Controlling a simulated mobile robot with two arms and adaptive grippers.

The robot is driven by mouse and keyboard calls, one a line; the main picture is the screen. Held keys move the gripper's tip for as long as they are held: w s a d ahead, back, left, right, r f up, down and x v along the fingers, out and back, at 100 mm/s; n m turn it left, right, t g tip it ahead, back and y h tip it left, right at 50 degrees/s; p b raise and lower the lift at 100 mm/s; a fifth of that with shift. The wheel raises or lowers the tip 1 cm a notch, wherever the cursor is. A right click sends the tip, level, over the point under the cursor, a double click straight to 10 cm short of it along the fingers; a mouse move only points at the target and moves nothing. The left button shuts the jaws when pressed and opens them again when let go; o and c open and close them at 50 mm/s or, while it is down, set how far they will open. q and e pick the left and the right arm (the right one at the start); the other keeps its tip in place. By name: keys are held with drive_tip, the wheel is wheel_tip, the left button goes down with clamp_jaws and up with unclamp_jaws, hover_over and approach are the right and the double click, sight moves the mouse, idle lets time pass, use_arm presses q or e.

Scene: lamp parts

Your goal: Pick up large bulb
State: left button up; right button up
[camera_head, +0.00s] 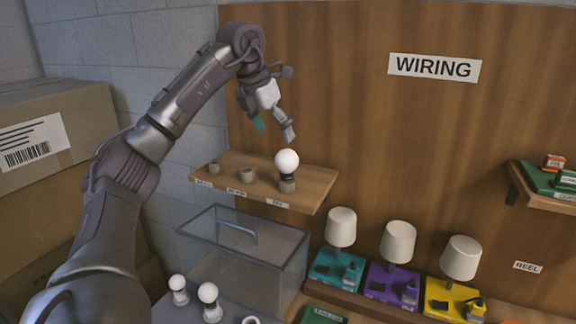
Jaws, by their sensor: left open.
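The large white bulb (287,161) stands upright in a small round holder (287,184) at the right part of a small wooden shelf (316,190). My left gripper (274,127) is open and empty. It hangs just above and slightly left of the bulb in the picture, with its fingers pointing down and apart from it. Two other white bulbs, one smaller (178,283) and one larger (208,292), stand on a grey surface at the bottom left. My right gripper is not in view.
A clear lidded box (265,275) is below. Three lamps with teal, purple and yellow bases (441,298) stand right. Cardboard boxes (60,105) are at left.

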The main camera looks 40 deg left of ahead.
sight(282, 154)
use_arm(q)
drive_tip(key=x, duration=0.4)
drive_tip(key=shift+w+f, duration=0.15)
drive_tip(key=shift+f, duration=0.1)
drive_tip(key=p+x, duration=0.1)
drive_tip(key=x, duration=0.2)
drive_tip(key=p+x, duration=0.1)
drive_tip(key=shift+d+f+p, duration=0.3)
drive_tip(key=shift+f+p, duration=0.05)
drive_tip(key=shift+f, duration=0.1)
drive_tip(key=shift+w+f, duration=0.1)
drive_tip(key=shift+f, duration=0.15)
drive_tip(key=c, duration=1)
drive_tip(key=shift+c, duration=0.3)
drive_tip(key=shift+r, duration=0.15)
